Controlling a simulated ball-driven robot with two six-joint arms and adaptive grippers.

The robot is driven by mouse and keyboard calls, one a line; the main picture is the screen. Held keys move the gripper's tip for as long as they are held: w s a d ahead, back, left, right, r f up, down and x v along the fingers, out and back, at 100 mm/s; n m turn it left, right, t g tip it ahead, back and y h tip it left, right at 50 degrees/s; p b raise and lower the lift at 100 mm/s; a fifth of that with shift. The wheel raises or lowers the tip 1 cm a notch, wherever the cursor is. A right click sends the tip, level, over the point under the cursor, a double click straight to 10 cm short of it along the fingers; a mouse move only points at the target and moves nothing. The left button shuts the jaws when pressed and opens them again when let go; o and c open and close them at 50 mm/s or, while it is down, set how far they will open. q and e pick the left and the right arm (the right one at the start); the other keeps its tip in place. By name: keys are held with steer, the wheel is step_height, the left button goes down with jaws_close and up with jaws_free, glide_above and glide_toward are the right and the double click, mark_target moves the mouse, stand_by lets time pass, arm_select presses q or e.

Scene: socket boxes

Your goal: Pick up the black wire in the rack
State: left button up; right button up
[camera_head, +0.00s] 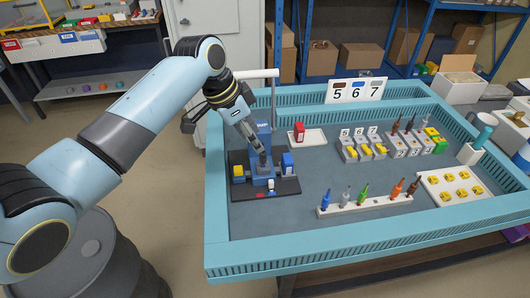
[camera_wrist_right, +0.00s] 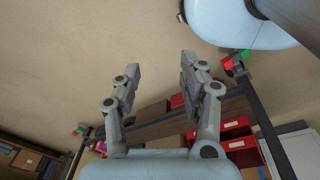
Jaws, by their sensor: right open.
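A white rack (camera_head: 370,203) stands on the front of the table with upright coloured pieces in it: blue, grey, green, orange and a dark brown one (camera_head: 413,188). A space shows between green and orange. I cannot make out a clearly black wire in this rack. My left gripper (camera_head: 257,142) points down over a blue device (camera_head: 263,173) on a dark base plate, left of the rack. Its fingertips are too small to tell if they are apart or hold something. My right gripper (camera_wrist_right: 160,68) is open and empty in the right wrist view, away from the table.
Numbered grey and yellow boxes (camera_head: 362,147) stand behind the rack, some with dark upright pieces. A white tray with yellow parts (camera_head: 457,188) is at the right. A raised teal rim (camera_head: 330,262) surrounds the table.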

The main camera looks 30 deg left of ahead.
mark_target(262, 153)
arm_select(q)
steer(key=shift+x, duration=1.05)
steer(key=x, duration=0.4)
steer(key=shift+s+d+f+p, duration=0.1)
steer(key=shift+s+f+p, duration=0.05)
steer(key=shift+f+p, duration=0.15)
steer(key=shift+d+f, duration=0.1)
steer(key=shift+f, duration=0.25)
steer(key=shift+c, duration=1.4)
steer(key=c, duration=0.5)
steer(key=shift+c, duration=0.5)
jaws_close()
arm_select(e)
steer(key=shift+s+d+r, duration=0.2)
steer(key=shift+r, duration=0.15)
